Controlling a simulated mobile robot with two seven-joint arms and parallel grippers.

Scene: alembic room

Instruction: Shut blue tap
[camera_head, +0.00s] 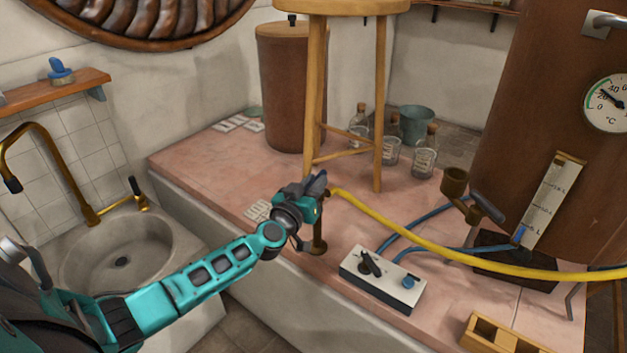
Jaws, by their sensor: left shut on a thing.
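A brass standpipe (319,232) rises from the pink tiled platform, and a yellow hose (430,240) runs from its top to the right. My left gripper (316,187) is at the top of this standpipe, shut on the tap there. The gripper covers most of the tap; a dark blue part shows at the fingers, but I cannot tell whether it is handle or fingertip. How far the tap is turned is hidden. My right gripper is not in view.
A wooden stool (379,110) stands just behind the standpipe. A white switch box (382,280) with a black knob and a blue button sits in front to the right. A sink (120,250) is at left. Glass bottles (425,155) and a large brown vessel (545,130) stand at right.

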